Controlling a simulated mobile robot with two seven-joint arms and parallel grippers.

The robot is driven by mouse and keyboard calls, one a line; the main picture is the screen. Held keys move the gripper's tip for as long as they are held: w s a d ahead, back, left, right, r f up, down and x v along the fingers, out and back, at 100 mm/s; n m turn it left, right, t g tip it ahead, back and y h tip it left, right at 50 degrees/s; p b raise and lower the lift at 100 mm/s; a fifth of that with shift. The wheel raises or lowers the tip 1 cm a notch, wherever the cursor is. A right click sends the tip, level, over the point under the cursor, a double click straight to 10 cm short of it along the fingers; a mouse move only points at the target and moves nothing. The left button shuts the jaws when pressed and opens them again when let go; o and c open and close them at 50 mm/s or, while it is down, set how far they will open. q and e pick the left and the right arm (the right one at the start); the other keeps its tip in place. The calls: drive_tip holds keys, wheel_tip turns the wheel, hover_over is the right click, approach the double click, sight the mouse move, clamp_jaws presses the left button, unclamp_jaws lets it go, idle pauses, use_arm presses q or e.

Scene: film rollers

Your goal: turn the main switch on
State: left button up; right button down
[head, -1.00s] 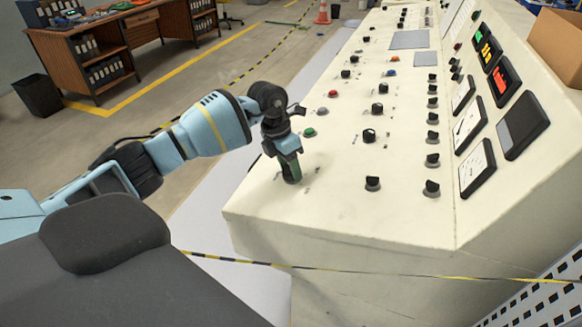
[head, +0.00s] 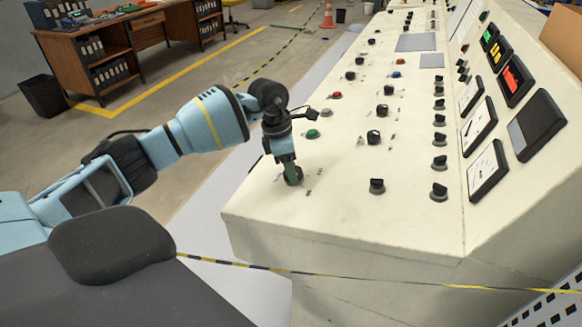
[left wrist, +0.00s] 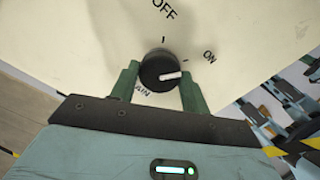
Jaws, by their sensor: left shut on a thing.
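The main switch is a round black knob (left wrist: 160,69) with a white pointer line, in the left wrist view. Its pointer aims to the right, on the ON side and slightly below the ON tick, away from the OFF tick at the top. The label below is partly hidden; "AIN" shows. My left gripper (left wrist: 160,85) has its green fingers on both sides of the knob, shut on it. In the head view the left gripper (head: 290,174) points down at the near left corner of the panel and mostly hides the knob (head: 297,178). My right gripper is not in view.
The cream control panel (head: 330,205) carries several black knobs, a green button (head: 312,134) and a red button (head: 336,96) near the arm. Gauges (head: 487,171) line the sloped right side. A striped tape (head: 350,271) crosses the panel's front.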

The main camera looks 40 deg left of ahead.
use_arm(q)
drive_tip(key=o, duration=1)
drive_tip(key=shift+v, duration=3.95)
drive_tip(key=shift+s, duration=0.1)
drive_tip(key=shift+f, duration=0.1)
